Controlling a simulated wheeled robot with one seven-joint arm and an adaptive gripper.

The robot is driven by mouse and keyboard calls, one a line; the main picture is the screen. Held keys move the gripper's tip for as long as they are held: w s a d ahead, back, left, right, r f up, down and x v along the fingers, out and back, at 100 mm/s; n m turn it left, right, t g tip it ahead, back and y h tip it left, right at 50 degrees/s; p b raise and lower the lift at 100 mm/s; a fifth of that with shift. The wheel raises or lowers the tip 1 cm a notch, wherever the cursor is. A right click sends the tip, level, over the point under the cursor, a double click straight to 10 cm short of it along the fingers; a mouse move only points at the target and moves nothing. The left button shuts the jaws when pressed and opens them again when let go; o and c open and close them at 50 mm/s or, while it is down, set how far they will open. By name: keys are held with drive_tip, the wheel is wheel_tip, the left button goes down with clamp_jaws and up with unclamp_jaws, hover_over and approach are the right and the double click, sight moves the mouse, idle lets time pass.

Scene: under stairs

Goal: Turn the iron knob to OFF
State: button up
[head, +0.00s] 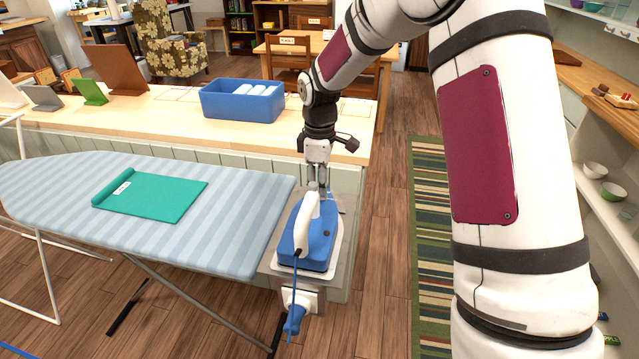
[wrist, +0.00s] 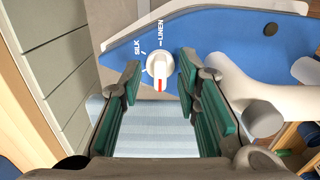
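The blue iron (head: 322,254) with a white handle stands on a metal rest at the right end of the ironing board. In the wrist view its blue body (wrist: 225,45) carries a round white knob (wrist: 158,62) with a red mark that points down in the picture. The words SILK and LINEN are printed beside the knob; no OFF label can be read. My gripper (wrist: 159,78) is open, its green-padded fingers on either side of the knob with gaps showing. In the head view my gripper (head: 318,186) is at the iron's far end, and the knob is hidden.
The iron's white handle (wrist: 235,90) lies close to my right finger in the wrist view. The striped ironing board (head: 235,215) holds a folded teal cloth (head: 155,197). A blue bin (head: 240,101) stands on the counter behind. A blue cord and plug hang at the iron's near end.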

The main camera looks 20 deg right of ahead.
drive_tip(key=shift+r, duration=0.1)
wheel_tip(320, 180, up, 12)
idle(0.5)
drive_tip(key=s+r+m+t+h, duration=0.1)
drive_tip(key=s+r+m, duration=0.2)
drive_tip(key=s+r, duration=0.35)
drive_tip(key=s+r+m+t, duration=0.1)
drive_tip(key=s+r+m, duration=0.2)
drive_tip(key=s, duration=0.7)
drive_tip(key=s+f+m+t, duration=0.1)
drive_tip(key=s+m, duration=0.2)
drive_tip(key=s, duration=0.5)
drive_tip(key=s+f+m+t+y, duration=0.1)
drive_tip(key=s+m, duration=0.2)
drive_tip(key=s, duration=0.5)
drive_tip(key=shift+s+d+f, duration=0.15)
drive_tip(key=shift+s+f, duration=0.1)
drive_tip(key=shift+f, duration=0.1)
